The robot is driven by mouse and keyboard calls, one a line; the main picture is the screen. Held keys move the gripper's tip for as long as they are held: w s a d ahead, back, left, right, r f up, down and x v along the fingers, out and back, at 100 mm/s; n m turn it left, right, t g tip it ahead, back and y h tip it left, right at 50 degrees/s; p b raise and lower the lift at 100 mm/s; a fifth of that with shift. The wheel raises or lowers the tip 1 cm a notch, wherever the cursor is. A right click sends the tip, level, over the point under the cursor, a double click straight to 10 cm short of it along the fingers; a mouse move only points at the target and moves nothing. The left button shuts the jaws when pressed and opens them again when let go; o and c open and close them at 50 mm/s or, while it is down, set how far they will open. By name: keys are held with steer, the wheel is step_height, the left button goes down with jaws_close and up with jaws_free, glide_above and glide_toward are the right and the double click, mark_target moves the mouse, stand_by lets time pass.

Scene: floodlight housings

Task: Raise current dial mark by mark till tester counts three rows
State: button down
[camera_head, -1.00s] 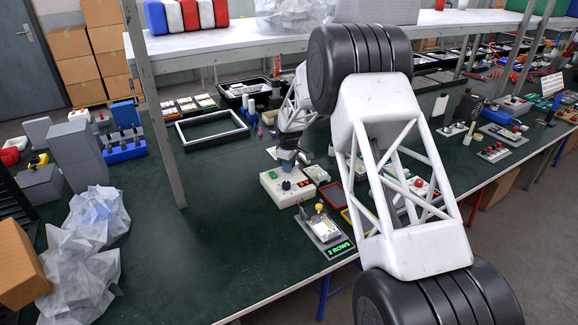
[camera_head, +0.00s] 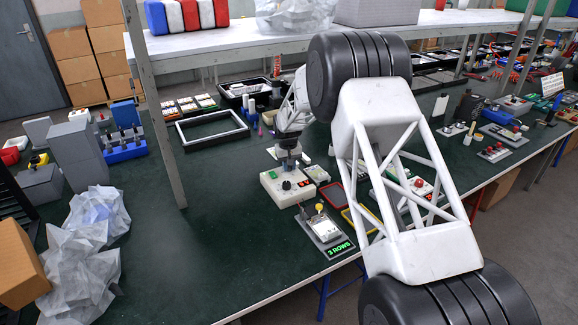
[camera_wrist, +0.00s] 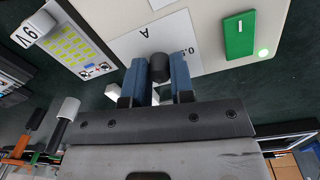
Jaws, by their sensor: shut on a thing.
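The current dial (camera_wrist: 160,74) is a dark round knob on a white plate marked A on the pale supply box (camera_head: 273,191). My gripper (camera_wrist: 159,58) has its two blue fingers shut on the dial, one on each side. In the head view my gripper (camera_head: 288,164) is over the back of the box, and the fingertips are too small to make out there. The tester (camera_head: 323,228) stands in front of the box, and its green display (camera_head: 341,248) reads 3 ROWS. The dial's pointer and most of its scale are hidden.
A panel of yellow-green cells (camera_wrist: 69,44) lies beside the box. Red (camera_head: 332,196) and yellow frames lie to the right.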

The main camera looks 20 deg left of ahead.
steer(key=shift+m, duration=0.6)
steer(key=c, duration=1)
jaws_free()
steer(key=shift+a+r, duration=0.1)
steer(key=shift+r, duration=3.8)
